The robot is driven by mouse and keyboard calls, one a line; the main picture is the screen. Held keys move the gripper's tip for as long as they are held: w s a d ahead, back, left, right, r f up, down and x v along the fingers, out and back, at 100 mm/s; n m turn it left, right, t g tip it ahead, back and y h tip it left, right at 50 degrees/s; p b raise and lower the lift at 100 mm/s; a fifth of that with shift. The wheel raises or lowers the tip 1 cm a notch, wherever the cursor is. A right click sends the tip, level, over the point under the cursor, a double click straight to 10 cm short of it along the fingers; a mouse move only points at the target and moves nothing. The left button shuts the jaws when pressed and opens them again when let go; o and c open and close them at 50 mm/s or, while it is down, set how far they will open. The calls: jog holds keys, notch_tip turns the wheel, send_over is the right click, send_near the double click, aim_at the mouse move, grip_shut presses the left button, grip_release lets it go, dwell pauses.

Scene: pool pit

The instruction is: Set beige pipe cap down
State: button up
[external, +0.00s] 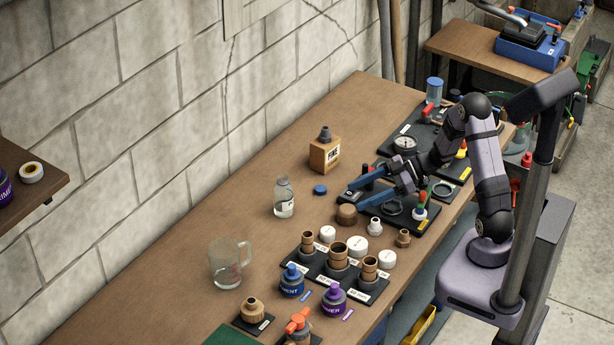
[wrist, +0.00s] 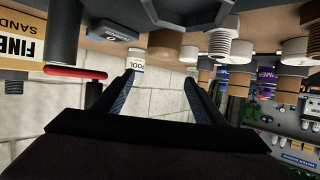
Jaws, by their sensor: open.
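The beige pipe cap (external: 347,214) rests on the wooden bench, in front of the black fixture boards and left of a small white threaded fitting (external: 375,227). In the wrist view, which is upside down, the cap (wrist: 165,44) hangs at the top, beyond my fingers. My gripper (external: 361,194) is open with blue fingers, low over the bench edge of the boards. The fingers (wrist: 158,80) spread apart in the wrist view with nothing between them. The cap is apart from both fingers.
White caps (external: 357,246) and a black rack with brown fittings (external: 337,256) stand in front. Bare bench (external: 250,215) lies around the clear bottle.

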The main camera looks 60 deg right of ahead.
jog(key=shift+r, duration=1.9)
jog(key=w+a+r+m+t+h+b, duration=0.25)
jog(key=w+t+h, duration=0.2)
jog(key=w, duration=0.55)
jog(key=s+f+m+g+h+p, duration=0.1)
jog(key=s+f+m+g+h, duration=0.1)
jog(key=s, duration=0.4)
jog(key=s+f+m+g+h+p, duration=0.1)
jog(key=s+f+g, duration=0.2)
jog(key=s, duration=0.4)
jog(key=s+f+m+g+h+p, duration=0.2)
jog(key=s+f+g, duration=0.1)
jog(key=s+g, duration=0.2)
jog(key=shift+s+m+h, duration=0.35)
jog(key=shift+s, duration=0.8)
jog(key=s+a+g, duration=0.1)
jog(key=s, duration=0.2)
jog(key=s+a+g, duration=0.1)
jog(key=s, duration=0.3)
jog(key=s+a+g, duration=0.1)
jog(key=s+g, duration=0.1)
jog(key=s, duration=0.1)
jog(key=shift+s+f+m+y, duration=0.15)
jog(key=shift+s+m+y, duration=0.15)
jog(key=shift+m+y, duration=0.1)
